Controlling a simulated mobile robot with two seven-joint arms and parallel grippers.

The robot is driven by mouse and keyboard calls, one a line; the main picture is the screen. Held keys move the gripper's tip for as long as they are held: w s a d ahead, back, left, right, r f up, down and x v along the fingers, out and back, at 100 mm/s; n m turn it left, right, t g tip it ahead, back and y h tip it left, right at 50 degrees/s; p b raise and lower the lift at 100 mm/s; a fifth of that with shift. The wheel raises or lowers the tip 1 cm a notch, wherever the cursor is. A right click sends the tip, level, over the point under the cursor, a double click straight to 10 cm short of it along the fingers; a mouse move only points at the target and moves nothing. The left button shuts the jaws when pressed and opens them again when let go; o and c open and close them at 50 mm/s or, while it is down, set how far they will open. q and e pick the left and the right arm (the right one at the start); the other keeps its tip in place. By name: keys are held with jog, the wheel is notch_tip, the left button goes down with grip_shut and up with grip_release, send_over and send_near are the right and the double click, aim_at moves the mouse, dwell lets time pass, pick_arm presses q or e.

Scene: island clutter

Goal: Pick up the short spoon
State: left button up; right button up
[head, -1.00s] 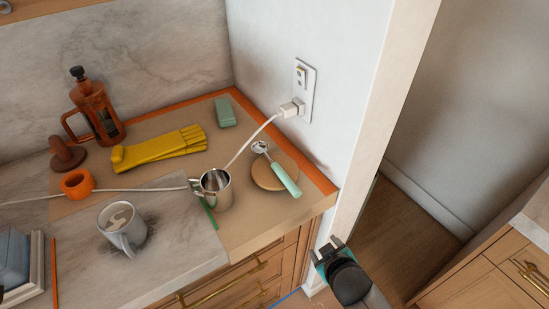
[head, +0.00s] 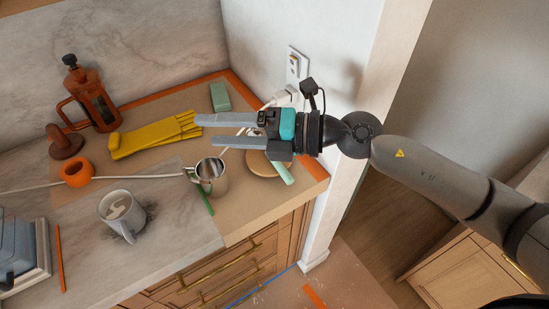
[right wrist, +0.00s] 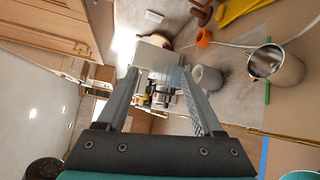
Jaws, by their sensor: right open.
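The short spoon (head: 284,173) has a pale green handle and lies at the counter's right end, across a round wooden board (head: 256,166). Only its handle shows in the head view; its metal bowl is hidden behind my right gripper. My right gripper (head: 207,129) is open and empty. It reaches in from the right, above the counter, with its fingers pointing left past the spoon, over the area between the yellow gloves and the steel cup. In the right wrist view its two fingers (right wrist: 155,75) stand wide apart, and I cannot make out the spoon there. My left gripper is not in view.
A steel cup (head: 210,176) stands just left of the board, with a thin green stick beside it. A grey mug (head: 121,213), orange ring (head: 76,173), yellow gloves (head: 155,136), green block (head: 220,96) and French press (head: 91,97) stand around. A white cable crosses the counter.

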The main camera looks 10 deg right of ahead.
jog(key=d+f+n+g+h, duration=0.2)
jog(key=d+f+n+h, duration=0.2)
jog(key=d+f+h, duration=0.1)
jog(key=h, duration=0.7)
send_near(289, 174)
jog(key=shift+p+x, duration=0.9)
jog(key=shift+x, duration=3.7)
jog(key=shift+c, duration=0.2)
grip_shut()
